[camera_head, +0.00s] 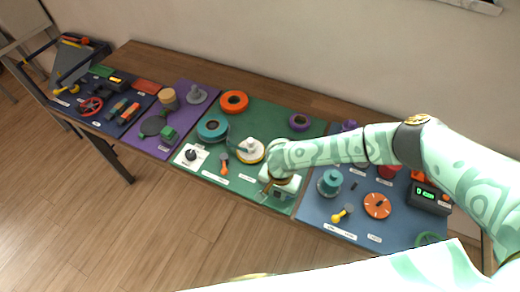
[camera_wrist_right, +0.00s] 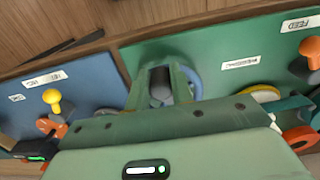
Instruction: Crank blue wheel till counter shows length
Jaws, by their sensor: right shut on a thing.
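My right gripper (camera_head: 267,187) is over the front right part of the green panel. In the right wrist view, its two fingers (camera_wrist_right: 161,88) are shut on a grey upright handle (camera_wrist_right: 161,86). A blue wheel (camera_wrist_right: 194,82) shows behind the fingers, at the handle's base; most of it is hidden by the gripper. In the head view the gripper and forearm hide the wheel. A black counter box (camera_head: 429,198) with green lit digits stands on the blue panel to the right; its digits are too small to read surely. My left gripper is out of view.
The green panel (camera_head: 215,170) also holds a teal ring (camera_head: 212,129), an orange ring (camera_head: 234,101) and a white-and-yellow spool (camera_head: 250,150). The blue panel carries an orange dial (camera_head: 377,206) and a yellow-knobbed lever (camera_head: 342,213). Purple and dark blue panels lie at the left.

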